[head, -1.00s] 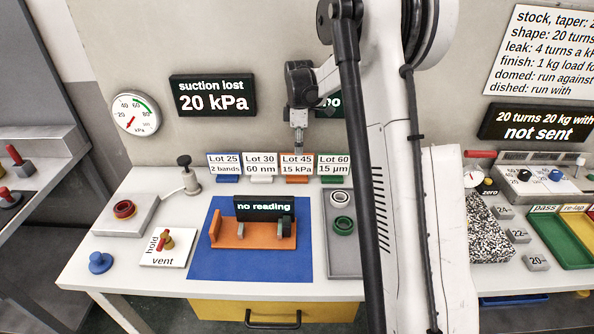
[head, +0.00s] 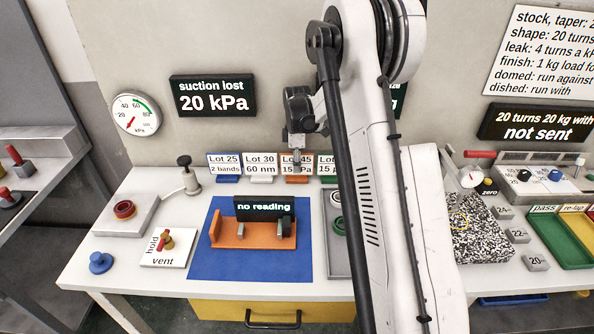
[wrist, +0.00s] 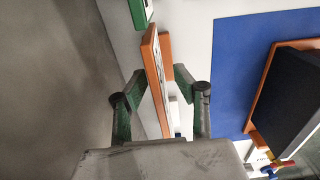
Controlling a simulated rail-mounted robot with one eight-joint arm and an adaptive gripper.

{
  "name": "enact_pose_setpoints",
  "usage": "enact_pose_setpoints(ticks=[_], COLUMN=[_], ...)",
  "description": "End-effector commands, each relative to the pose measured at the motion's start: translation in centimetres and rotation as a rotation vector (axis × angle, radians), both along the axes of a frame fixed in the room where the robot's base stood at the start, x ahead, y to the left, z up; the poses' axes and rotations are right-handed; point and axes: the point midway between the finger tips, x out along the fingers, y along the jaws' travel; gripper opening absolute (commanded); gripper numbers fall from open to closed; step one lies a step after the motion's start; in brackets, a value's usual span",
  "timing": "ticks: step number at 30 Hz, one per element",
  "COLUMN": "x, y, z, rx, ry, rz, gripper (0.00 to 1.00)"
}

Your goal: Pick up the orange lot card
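The orange lot card, marked Lot 45 and 15 kPa (head: 297,167), stands upright on its orange base in the row at the back of the bench. In the wrist view the card (wrist: 151,45) shows as a thin, edge-on plate with orange trim. My gripper (wrist: 160,80) is open, with one green finger on each side of the card. I cannot tell whether either finger touches it. In the head view my gripper (head: 297,148) is at the card's top edge and covers part of its first line.
The Lot 30 card (head: 260,166) stands close on the left and the green-based Lot 60 card (head: 326,165) close on the right, partly behind my arm. An orange fixture (head: 228,236) with a "no reading" display sits on a blue mat (head: 230,268) in front.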

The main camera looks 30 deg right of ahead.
Motion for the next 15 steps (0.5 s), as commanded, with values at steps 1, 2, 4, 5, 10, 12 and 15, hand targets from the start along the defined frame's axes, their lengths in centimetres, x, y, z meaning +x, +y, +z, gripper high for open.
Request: enact_pose_setpoints(ticks=[1, 2, 4, 5, 10, 12, 15], x=[0.00, 0.00, 0.00, 0.01, 0.01, 0.01, 0.01], y=[0.00, 0.00, 0.00, 0.00, 0.00, 0.00, 0.00], z=[0.01, 0.00, -0.01, -0.03, -0.17, -0.23, -0.31], rx=[0.000, 0.000, 0.000, 0.000, 0.000, 0.000, 0.000], ry=[0.000, 0.000, 0.000, 0.000, 0.000, 0.000, 0.000], rz=[0.000, 0.000, 0.000, 0.000, 0.000, 0.000, 0.000], gripper=[0.29, 0.29, 0.29, 0.29, 0.29, 0.29, 0.29])
